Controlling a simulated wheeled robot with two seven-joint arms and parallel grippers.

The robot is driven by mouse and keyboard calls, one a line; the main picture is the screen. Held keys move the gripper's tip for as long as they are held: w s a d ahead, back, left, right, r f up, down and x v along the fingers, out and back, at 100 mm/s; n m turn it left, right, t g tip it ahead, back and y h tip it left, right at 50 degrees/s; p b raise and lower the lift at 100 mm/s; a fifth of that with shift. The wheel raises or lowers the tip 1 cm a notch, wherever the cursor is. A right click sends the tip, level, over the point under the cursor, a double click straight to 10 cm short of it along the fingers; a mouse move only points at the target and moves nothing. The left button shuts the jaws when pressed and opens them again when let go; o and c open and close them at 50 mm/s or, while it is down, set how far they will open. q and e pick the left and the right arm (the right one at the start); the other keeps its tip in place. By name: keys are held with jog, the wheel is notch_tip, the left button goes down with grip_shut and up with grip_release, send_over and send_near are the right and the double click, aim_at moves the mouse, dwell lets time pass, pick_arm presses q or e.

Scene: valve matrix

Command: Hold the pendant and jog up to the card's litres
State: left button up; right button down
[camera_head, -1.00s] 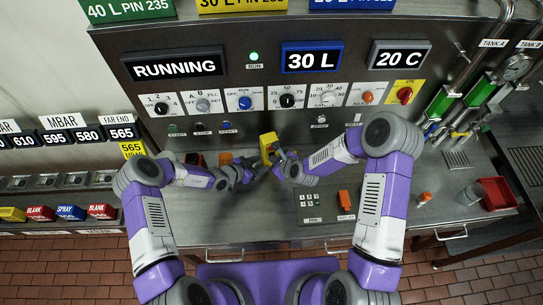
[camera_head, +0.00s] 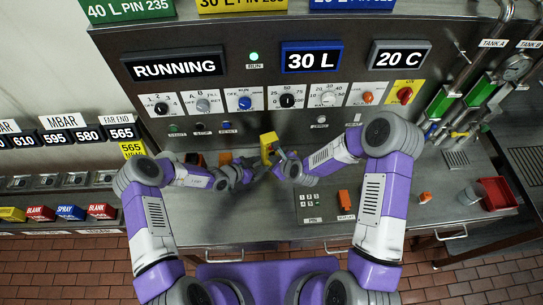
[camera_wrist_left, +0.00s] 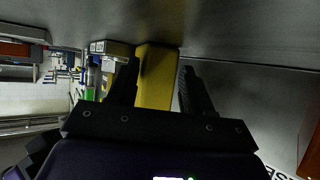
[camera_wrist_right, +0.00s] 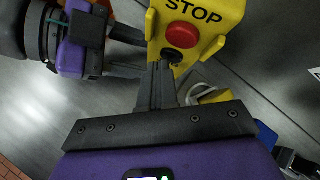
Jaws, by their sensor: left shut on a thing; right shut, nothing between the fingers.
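The yellow pendant (camera_head: 267,148) is held up above the bench in front of the panel. My left gripper (camera_wrist_left: 158,80) is shut on the pendant's yellow body (camera_wrist_left: 157,78). In the right wrist view the pendant (camera_wrist_right: 225,17) shows the word STOP, a red button (camera_wrist_right: 182,35) and a dark button (camera_wrist_right: 172,55) below it. My right gripper (camera_wrist_right: 160,68) is shut and empty, its fingertips at or very close to the dark button; I cannot tell whether they press it. The panel's litre display (camera_head: 312,58) reads 30 L. The card is not identifiable.
Coloured signs for 40 L (camera_head: 130,9) and others hang above. A keypad (camera_head: 309,200) and an orange switch (camera_head: 345,199) sit on the bench. A red tray (camera_head: 497,193) stands right.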

dwell(0.4)
jog(key=shift+s+d, duration=0.2)
jog(key=shift+s, duration=0.75)
jog(key=shift+s+d, duration=0.2)
jog(key=shift+s, duration=0.6)
jog(key=shift+s+d, duration=0.15)
jog(key=shift+s, duration=0.7)
jog(key=shift+s+d, duration=0.2)
jog(key=shift+s, duration=0.6)
dwell(0.9)
jog(key=s+d+n+y, duration=0.1)
jog(key=s+d, duration=0.1)
jog(key=shift+s+d+r+g, duration=0.1)
jog(key=shift+s+d+g, duration=0.2)
jog(key=shift+s+d, duration=0.1)
jog(key=shift+w, duration=0.1)
jog(key=w+a, duration=0.2)
jog(key=w, duration=0.6)
jog(key=shift+a, duration=0.4)
